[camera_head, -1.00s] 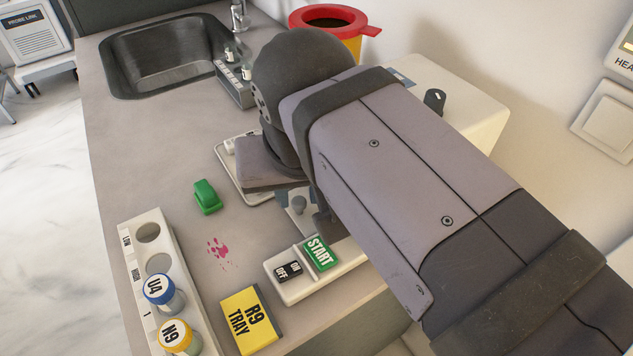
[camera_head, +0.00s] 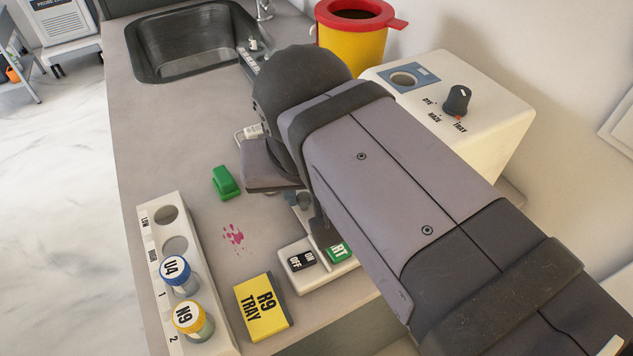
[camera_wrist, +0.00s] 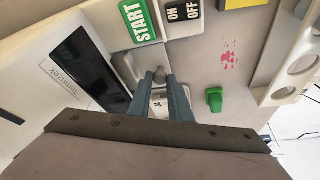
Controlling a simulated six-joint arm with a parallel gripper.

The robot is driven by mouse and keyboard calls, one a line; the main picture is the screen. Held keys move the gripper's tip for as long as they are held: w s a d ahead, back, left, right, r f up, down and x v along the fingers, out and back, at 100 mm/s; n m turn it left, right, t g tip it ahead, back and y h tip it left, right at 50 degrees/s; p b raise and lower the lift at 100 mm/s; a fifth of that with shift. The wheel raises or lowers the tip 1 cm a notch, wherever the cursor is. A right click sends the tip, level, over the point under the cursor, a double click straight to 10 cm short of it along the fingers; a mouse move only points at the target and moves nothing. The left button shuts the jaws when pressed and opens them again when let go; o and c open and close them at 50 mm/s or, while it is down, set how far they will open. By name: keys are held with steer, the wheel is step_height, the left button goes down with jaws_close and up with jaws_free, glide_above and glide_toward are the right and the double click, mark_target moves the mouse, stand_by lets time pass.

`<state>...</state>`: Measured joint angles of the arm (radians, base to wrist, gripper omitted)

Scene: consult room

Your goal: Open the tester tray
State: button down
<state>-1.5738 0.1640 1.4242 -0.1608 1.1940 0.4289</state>
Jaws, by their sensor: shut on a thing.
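The tester is a white box (camera_head: 450,118) at the right back of the counter, with a black knob (camera_head: 457,99) marked DYE, HAZE and TRAY. Its pointer appears to be toward TRAY. In the wrist view its dark screen (camera_wrist: 92,72) and white face show at the left. My gripper (camera_wrist: 164,88) is shut on a small grey handle knob (camera_wrist: 160,73), beside the tester's front. In the head view my gripper (camera_head: 300,199) is low over the counter, and my arm hides the tester's front and most of the tray area. How far the tray is out cannot be told.
A switch block with ON/OFF (camera_head: 302,260) and a green START button (camera_head: 339,251) sits by the front edge. A yellow R9 TRAY box (camera_head: 262,308), a vial rack (camera_head: 168,235), a green clip-like object (camera_head: 225,182) and a pink spill (camera_head: 233,238) lie to the left. A sharps bin (camera_head: 352,40) stands behind.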

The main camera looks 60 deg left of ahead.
steer(key=s+p, duration=0.1)
steer(key=s, duration=0.7)
steer(key=c, duration=1.9)
jaws_free()
steer(key=shift+r, duration=0.1)
steer(key=shift+p+v, duration=0.65)
steer(key=shift+v, duration=3)
